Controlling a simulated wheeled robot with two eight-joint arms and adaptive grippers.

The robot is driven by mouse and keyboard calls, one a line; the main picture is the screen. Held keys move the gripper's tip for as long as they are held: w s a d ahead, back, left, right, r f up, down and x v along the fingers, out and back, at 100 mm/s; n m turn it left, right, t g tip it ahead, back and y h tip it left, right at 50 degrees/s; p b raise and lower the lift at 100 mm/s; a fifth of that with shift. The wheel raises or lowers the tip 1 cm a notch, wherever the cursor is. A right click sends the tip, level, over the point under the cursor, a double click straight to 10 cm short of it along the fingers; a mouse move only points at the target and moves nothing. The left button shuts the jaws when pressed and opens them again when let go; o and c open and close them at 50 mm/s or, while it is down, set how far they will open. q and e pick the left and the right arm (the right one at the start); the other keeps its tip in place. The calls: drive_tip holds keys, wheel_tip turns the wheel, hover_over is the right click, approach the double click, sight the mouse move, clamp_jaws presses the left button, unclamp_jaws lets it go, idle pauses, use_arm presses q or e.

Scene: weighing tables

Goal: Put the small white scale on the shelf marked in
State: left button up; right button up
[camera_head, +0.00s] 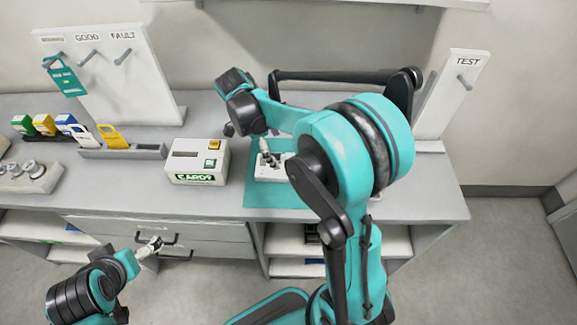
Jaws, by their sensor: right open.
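A small white device (268,173), likely the scale, lies on the teal mat (262,198) on the worktop, partly hidden by my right arm. My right gripper (268,157) is open, pointing down just over its top; I cannot tell if they touch. My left gripper (150,246) is low in front of the drawers, apart from the scale; its fingers are too small to read. Open shelves show under the worktop at right (290,268) and at left (40,228). No "in" mark is readable on them.
A white box marked "CARDS" (185,176) stands left of the mat. A grey tray with a yellow tag (113,137) and a board with hooks (120,85) are farther left. A "TEST" panel (455,80) stands at the right. The worktop's right end (435,190) is clear.

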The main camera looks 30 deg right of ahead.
sight(289, 163)
drive_tip(key=shift+d+f+m, duration=0.15)
drive_tip(key=shift+f+m, duration=0.15)
drive_tip(key=shift+b+x, duration=0.4)
drive_tip(key=shift+x, duration=0.65)
drive_tip(key=b+x, duration=0.1)
drive_tip(key=x, duration=0.1)
drive_tip(key=s+b+x, duration=0.1)
drive_tip(key=x, duration=0.2)
drive_tip(key=shift+d+f, duration=0.1)
drive_tip(key=shift+d, duration=0.2)
drive_tip(key=c, duration=1.4)
drive_tip(key=shift+c, duration=0.2)
